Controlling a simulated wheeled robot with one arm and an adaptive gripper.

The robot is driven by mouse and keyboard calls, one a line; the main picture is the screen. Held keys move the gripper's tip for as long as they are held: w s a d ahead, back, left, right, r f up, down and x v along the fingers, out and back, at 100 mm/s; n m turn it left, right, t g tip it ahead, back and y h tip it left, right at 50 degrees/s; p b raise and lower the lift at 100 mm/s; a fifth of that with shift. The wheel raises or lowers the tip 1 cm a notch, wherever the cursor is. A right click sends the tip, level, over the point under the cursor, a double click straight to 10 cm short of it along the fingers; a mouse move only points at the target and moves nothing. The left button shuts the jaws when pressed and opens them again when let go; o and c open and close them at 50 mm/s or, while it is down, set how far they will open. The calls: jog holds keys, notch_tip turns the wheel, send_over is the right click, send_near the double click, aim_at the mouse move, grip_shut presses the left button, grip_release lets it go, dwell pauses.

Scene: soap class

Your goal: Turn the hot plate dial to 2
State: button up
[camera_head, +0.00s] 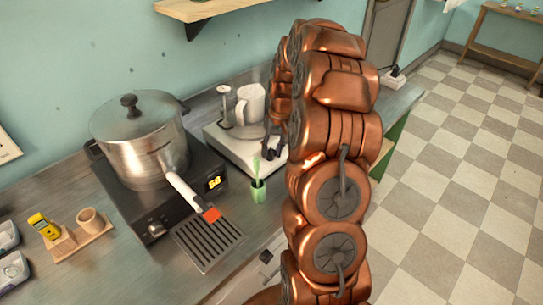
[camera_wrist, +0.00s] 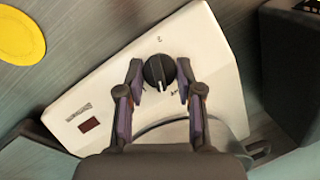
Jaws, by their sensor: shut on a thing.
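The white hot plate (camera_wrist: 212,60) fills the middle of the wrist view, tilted in the picture. Its round black dial (camera_wrist: 158,72) has a pale pointer line and small marks around it, too small to read. My gripper (camera_wrist: 160,84) has one finger on each side of the dial and is shut on it. In the head view the hot plate (camera_head: 222,139) stands on the counter with a white mug (camera_head: 251,103) on top. My gripper (camera_head: 273,143) is at its right side, partly hidden by my copper arm. The dial is hidden there.
A black cooker (camera_head: 127,197) with a large steel pot (camera_head: 148,155) stands left of the hot plate. A green cup with a brush (camera_head: 258,190) stands in front. A yellow disc (camera_wrist: 20,35) lies at the wrist view's upper left.

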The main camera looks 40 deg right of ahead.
jog(key=m+y+b, duration=0.1)
jog(key=m, duration=0.1)
jog(key=m+t+y+b, duration=0.1)
jog(key=m+b, duration=0.1)
jog(key=m, duration=0.1)
jog(key=shift+s+d+f, duration=0.1)
jog(key=shift+d+f, duration=0.1)
jog(key=m+t, duration=0.1)
jog(key=m, duration=0.2)
jog(key=m+t+y+b, duration=0.1)
jog(key=m, duration=0.2)
jog(key=shift+s+d+y, duration=0.1)
jog(key=shift+s+y, duration=0.1)
jog(key=shift+y, duration=0.1)
jog(key=m+t+p, duration=0.1)
jog(key=m, duration=0.2)
jog(key=m+t, duration=0.2)
jog(key=m, duration=0.1)
jog(key=shift+s+r+m+p, duration=0.1)
jog(key=shift+s+m+p, duration=0.1)
jog(key=shift+m+p, duration=0.15)
jog(key=m+p, duration=0.1)
jog(key=m+t, duration=0.1)
jog(key=m, duration=0.1)
jog(key=shift+s+a+t+p, duration=0.2)
jog(key=shift+t+p, duration=0.1)
jog(key=shift+p, duration=0.1)
jog(key=shift+f+m+t+h+p, duration=0.2)
jog(key=shift+m+t+h+p, duration=0.3)
jog(key=shift+m, duration=0.85)
